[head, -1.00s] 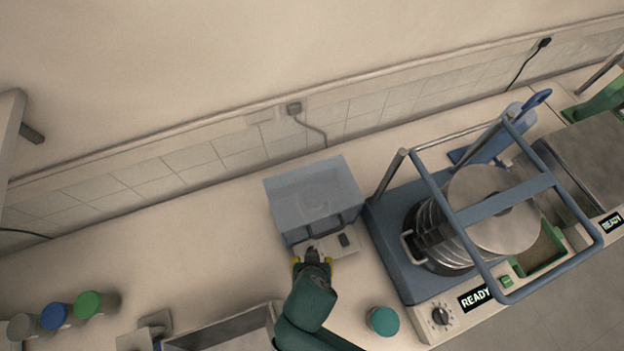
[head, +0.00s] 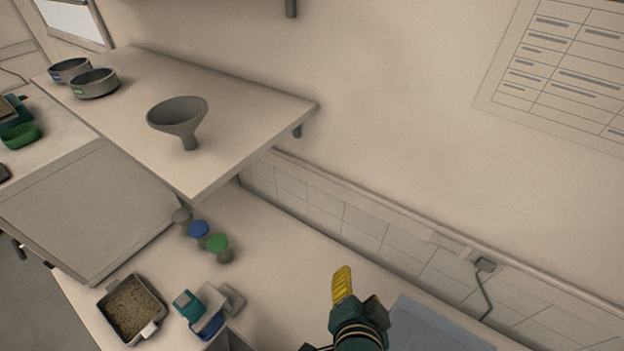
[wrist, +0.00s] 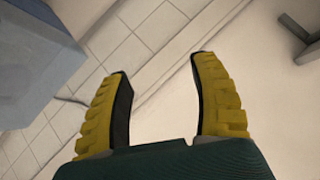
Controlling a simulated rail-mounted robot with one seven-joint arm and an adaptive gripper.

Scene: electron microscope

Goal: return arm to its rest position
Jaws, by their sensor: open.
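My gripper (head: 343,285) shows at the bottom of the head view, with one yellow finger visible above the dark green wrist. In the wrist view my gripper (wrist: 160,85) has its two yellow, black-lined fingers spread apart with nothing between them. Beyond the fingers are the tiled wall strip and plain wall. In the head view it is raised in front of the wall strip, to the left of the blue-grey box (head: 440,325).
A shelf (head: 245,130) with a grey funnel (head: 178,118) and two round pans juts out at the upper left. Below it are several capped jars, including a green-capped one (head: 218,244), and a tray of granules (head: 130,308). The bench between jars and gripper is clear.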

